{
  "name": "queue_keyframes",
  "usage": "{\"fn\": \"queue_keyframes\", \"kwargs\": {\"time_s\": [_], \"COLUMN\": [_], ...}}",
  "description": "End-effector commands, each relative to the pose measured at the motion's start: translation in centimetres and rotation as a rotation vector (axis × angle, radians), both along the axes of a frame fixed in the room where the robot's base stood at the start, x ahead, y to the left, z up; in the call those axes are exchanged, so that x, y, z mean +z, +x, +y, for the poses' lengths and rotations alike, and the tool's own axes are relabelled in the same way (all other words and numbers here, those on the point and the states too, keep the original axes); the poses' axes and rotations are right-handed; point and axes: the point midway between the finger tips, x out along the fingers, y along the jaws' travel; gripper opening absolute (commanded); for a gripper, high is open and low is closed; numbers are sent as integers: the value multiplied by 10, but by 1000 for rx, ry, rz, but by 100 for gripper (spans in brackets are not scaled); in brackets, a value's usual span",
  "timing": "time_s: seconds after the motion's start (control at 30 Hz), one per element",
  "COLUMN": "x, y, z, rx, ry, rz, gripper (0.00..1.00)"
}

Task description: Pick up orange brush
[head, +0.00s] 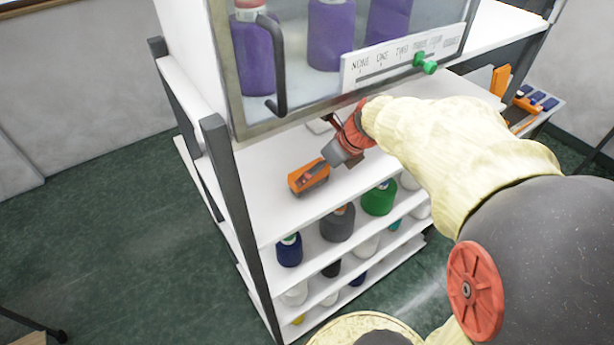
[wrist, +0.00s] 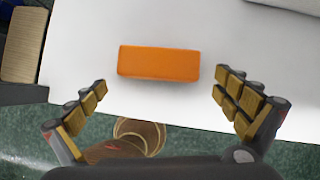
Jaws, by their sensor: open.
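The orange brush (head: 306,178) lies on the white shelf surface below the cabinet, near its left front part. In the wrist view the brush (wrist: 158,63) is a plain orange block lying crosswise; no bristles show. My gripper (head: 327,163) is just above and beside the brush in the head view, partly covering it. In the wrist view my gripper (wrist: 160,83) is open, with one finger to the left of the brush and one to the right. Clear gaps show between both fingers and the brush, and nothing is held.
A dark post (head: 232,190) stands left. The white surface (head: 262,207) around the brush is mostly clear.

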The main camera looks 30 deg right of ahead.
Motion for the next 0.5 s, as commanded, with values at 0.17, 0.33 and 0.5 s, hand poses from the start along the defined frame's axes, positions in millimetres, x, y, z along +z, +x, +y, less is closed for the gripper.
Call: {"fn": "queue_keyframes", "kwargs": {"time_s": [0.17,0.33,0.5], "x": [-16,-34,-52], "y": [9,23,33], "z": [3,9,11], "rx": [3,5,3], "ry": [0,1,-1], "rz": [2,4,2], "gripper": [100,100,100]}}
